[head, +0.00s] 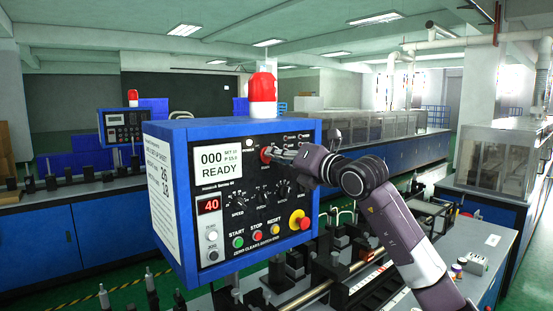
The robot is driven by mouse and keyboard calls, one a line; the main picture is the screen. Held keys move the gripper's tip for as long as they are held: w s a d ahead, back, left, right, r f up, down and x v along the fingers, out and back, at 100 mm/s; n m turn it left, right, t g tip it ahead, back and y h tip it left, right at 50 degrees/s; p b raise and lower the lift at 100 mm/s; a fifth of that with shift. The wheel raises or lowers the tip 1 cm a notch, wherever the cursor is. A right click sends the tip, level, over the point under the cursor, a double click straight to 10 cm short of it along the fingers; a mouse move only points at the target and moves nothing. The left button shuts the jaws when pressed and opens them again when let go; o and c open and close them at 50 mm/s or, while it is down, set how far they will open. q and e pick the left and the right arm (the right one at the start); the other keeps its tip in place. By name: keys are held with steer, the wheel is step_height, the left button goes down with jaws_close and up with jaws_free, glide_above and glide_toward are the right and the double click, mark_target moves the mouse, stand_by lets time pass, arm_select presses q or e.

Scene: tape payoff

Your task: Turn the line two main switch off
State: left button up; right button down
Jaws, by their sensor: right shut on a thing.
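A blue control box (180,126) stands in front of me, with a black panel facing me. Its display (217,162) reads "000" and "READY", and a small red readout (209,206) shows 40. A red rotary switch (265,155) sits at the upper right of the panel. My right gripper (272,152) reaches it from the right and is shut on it. The gripper partly covers the switch, so which way it points cannot be read. The lettering around it is too small to read. My left gripper is not in view.
A red and yellow stop button (299,220) sits low right on the panel, below my right arm. Start, stop and reset buttons (257,235) line the bottom. A red beacon (262,88) tops the box. A machine bench (350,270) with rods and fittings lies behind and below.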

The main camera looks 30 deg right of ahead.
steer(key=shift+a+f+n+b, duration=0.15)
steer(key=shift+n+b, duration=0.75)
steer(key=shift+n, duration=3.2)
steer(key=shift+a+r+n+b, duration=0.15)
steer(key=shift+n+b, duration=0.7)
steer(key=shift+n, duration=3.25)
steer(key=shift+f, duration=0.1)
steer(key=c, duration=2)
jaws_free()
steer(key=shift+c, duration=0.2)
steer(key=s, duration=1.2)
steer(key=shift+d, duration=0.45)
